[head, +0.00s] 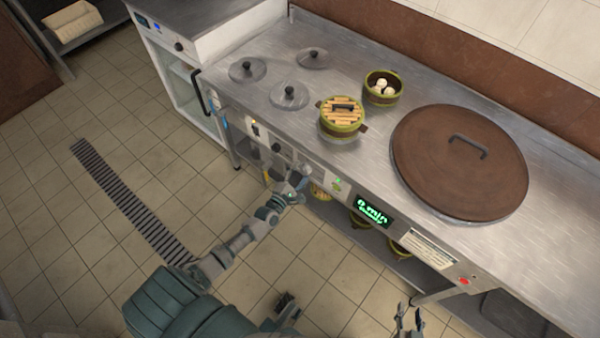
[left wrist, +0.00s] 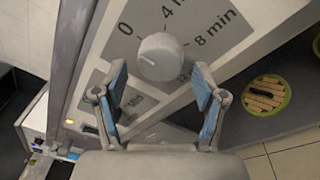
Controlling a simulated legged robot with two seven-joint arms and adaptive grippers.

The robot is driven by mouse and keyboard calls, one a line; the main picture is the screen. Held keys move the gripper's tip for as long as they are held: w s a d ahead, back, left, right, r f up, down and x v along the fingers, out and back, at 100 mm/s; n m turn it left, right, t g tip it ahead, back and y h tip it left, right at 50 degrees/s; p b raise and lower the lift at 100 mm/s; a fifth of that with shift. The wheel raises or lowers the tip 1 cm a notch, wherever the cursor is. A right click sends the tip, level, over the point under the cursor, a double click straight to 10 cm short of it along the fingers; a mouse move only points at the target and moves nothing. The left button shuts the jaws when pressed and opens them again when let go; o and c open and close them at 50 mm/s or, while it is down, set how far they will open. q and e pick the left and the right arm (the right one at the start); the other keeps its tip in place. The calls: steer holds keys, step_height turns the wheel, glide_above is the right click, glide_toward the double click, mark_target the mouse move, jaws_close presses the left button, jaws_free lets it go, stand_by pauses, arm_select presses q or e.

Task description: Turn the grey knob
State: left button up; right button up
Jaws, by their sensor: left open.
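The grey knob (left wrist: 160,57) shows in the left wrist view as a round dial with a pale pointer line, on a grey panel marked 0, 4 and 8 min. My left gripper (left wrist: 160,90) is open, with one blue-padded finger on each side of and below the knob. I cannot tell whether either finger touches it. In the head view my left gripper (head: 292,183) is at the counter's front panel and partly hides the knob area. My right gripper (head: 410,318) is at the bottom edge, its fingers apart and empty.
A green display (head: 373,212) and a red button (head: 464,282) are on the counter front. On top are a large brown lid (head: 460,163), a covered steamer (head: 341,117), an open steamer with buns (head: 382,88) and small metal lids (head: 289,95).

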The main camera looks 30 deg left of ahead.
arm_select(q)
steer(key=shift+d+r, duration=0.35)
steer(key=shift+d, duration=0.55)
steer(key=shift+d+r, duration=0.1)
steer(key=shift+d, duration=0.1)
steer(key=shift+c, duration=0.8)
steer(key=c, duration=0.4)
steer(key=shift+a, duration=0.25)
steer(key=c, duration=0.4)
steer(key=shift+a, duration=0.3)
steer(key=shift+c, duration=0.9)
steer(key=shift+a+f, duration=0.4)
steer(key=shift+d, duration=0.35)
arm_select(e)
steer(key=shift+w+d+f, duration=0.1)
steer(key=shift+d+f, duration=0.1)
steer(key=shift+d, duration=0.45)
